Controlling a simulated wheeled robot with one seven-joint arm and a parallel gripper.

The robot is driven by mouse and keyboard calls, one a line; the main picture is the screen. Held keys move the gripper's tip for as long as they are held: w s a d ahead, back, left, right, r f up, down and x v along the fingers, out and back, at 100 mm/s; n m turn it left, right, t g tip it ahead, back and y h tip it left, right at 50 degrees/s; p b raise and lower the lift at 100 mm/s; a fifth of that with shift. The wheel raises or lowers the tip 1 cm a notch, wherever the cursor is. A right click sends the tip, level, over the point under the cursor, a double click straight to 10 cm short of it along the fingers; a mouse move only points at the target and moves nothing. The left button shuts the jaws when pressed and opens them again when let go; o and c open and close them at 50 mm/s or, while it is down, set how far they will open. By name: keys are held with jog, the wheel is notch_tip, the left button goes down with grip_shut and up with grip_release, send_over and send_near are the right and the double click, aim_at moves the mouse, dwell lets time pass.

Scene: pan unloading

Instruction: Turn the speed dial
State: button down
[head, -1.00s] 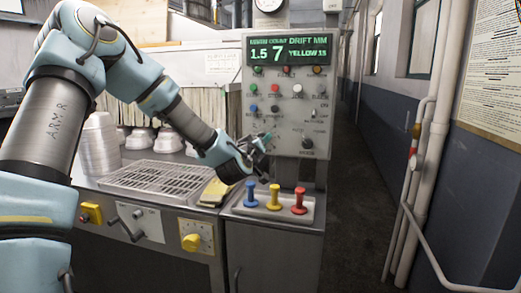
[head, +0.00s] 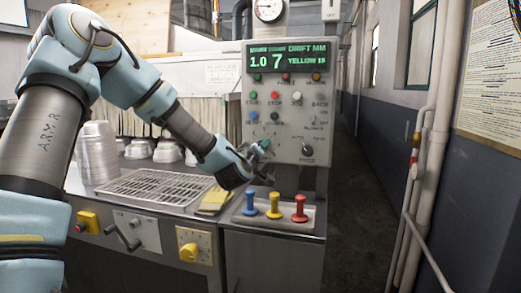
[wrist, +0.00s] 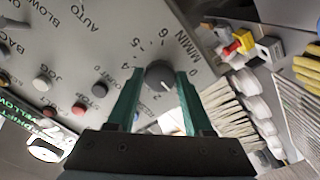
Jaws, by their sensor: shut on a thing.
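The speed dial (wrist: 159,74) is a dark round knob on the grey control panel (wrist: 105,45), with printed numbers and "M/MIN" around it in the wrist view. My gripper (wrist: 160,92) is shut on the dial, one green finger on each side. In the head view my gripper (head: 264,148) is at the lower left of the upright panel (head: 285,95) and hides the dial. The green display (head: 287,60) at the panel's top reads 1.0, 7 and YELLOW 15.
Several coloured buttons and another dark knob (head: 307,150) are on the panel around my gripper. Blue, yellow and red pegs (head: 274,206) stand on a tray just below. A metal grate (head: 150,187) and stacked pans (head: 97,152) are at left. The aisle at right is clear.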

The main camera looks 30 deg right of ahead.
jog(key=shift+c, duration=1.5)
grip_release()
jog(key=b+v, duration=0.3)
jog(key=v, duration=0.7)
jog(key=shift+s+a, duration=0.3)
jog(key=w+a+f+m+g+y, duration=0.2)
jog(key=a+f+g+y, duration=0.4)
jog(key=a+f, duration=0.9)
jog(key=s+a+f+g+y, duration=0.1)
jog(key=s+a+g+y, duration=0.1)
jog(key=s+a, duration=0.2)
jog(key=s+a+f+g+y, duration=0.1)
jog(key=s+a, duration=0.3)
jog(key=a, duration=0.6)
jog(key=s+a+g+y, duration=0.2)
jog(key=s+a+y, duration=0.1)
jog(key=s+a, duration=0.2)
jog(key=a, duration=0.2)
jog(key=shift+a+f+g, duration=0.3)
jog(key=shift+a+f, duration=0.05)
jog(key=shift+f, duration=0.05)
